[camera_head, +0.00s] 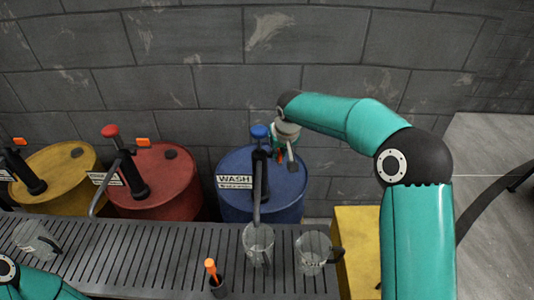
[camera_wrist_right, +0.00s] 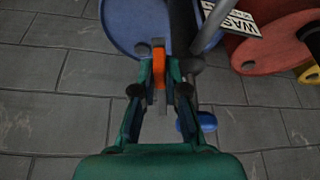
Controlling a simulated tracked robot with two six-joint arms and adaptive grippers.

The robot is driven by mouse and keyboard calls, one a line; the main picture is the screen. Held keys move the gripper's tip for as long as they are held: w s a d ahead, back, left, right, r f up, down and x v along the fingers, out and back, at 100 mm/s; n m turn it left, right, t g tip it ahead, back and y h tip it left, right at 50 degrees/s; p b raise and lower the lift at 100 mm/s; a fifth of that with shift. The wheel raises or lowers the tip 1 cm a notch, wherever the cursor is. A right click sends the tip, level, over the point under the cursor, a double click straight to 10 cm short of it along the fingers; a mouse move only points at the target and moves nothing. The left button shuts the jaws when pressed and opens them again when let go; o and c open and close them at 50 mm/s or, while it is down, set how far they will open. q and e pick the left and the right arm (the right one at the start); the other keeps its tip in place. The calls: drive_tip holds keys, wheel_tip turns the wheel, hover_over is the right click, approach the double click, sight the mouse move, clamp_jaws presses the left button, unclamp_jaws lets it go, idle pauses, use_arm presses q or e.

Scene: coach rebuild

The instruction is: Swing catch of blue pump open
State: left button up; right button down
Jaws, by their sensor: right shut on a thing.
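The blue pump stands on the blue drum (camera_head: 285,195), with its blue knob (camera_head: 260,131) on top and a white WASH label (camera_head: 235,181) at the front. The knob also shows in the wrist view (camera_wrist_right: 206,121). My right gripper (camera_head: 290,158) is at the right side of the pump head, reaching down from the right. In the right wrist view its fingers (camera_wrist_right: 160,75) are closed around the orange catch (camera_wrist_right: 158,68) of the blue pump. In the head view the gripper mostly hides this catch. My left gripper is out of view.
A red drum (camera_head: 180,185) and a yellow drum (camera_head: 62,165) with pumps stand to the left. A yellow box (camera_head: 357,235) stands right; a block wall is behind.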

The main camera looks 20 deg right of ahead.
idle(0.3)
drive_tip(key=c, duration=1.2)
unclamp_jaws()
drive_tip(key=v, duration=1.2)
drive_tip(key=shift+f, duration=0.1)
